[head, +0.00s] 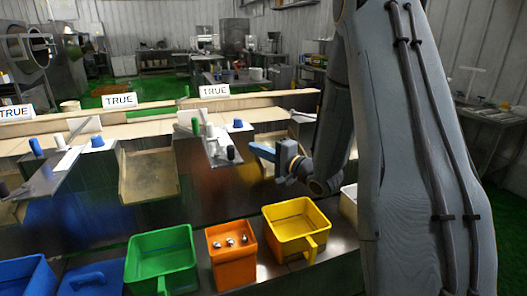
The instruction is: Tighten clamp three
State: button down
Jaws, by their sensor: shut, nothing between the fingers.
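No clamp carries a readable number, so I cannot tell which is clamp three. A metal station at the middle of the bench (218,160) bears a blue knob (238,124), a white upright cylinder (210,131) and a dark-ended piece (230,153). A similar station at the left bears a blue knob (97,141) and a tilted blue piece (36,147). My gripper (254,150) is shut and empty. It appears just right of the middle station, pointing left; contact cannot be told. My arm hides the bench's right part.
Green (160,262), orange (231,255), yellow (291,228) and blue (25,277) bins stand along the front. The orange bin holds small shiny parts. White TRUE signs (119,101) stand on the back ledge. An open chute (149,175) lies between the stations.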

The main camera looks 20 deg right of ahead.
jog(key=a, duration=0.1)
jog(key=w+a+p, duration=0.2)
jog(key=a, duration=0.1)
jog(key=shift+a, duration=0.1)
jog(key=shift+s+a+p, duration=0.3)
jog(key=shift+a, duration=0.15)
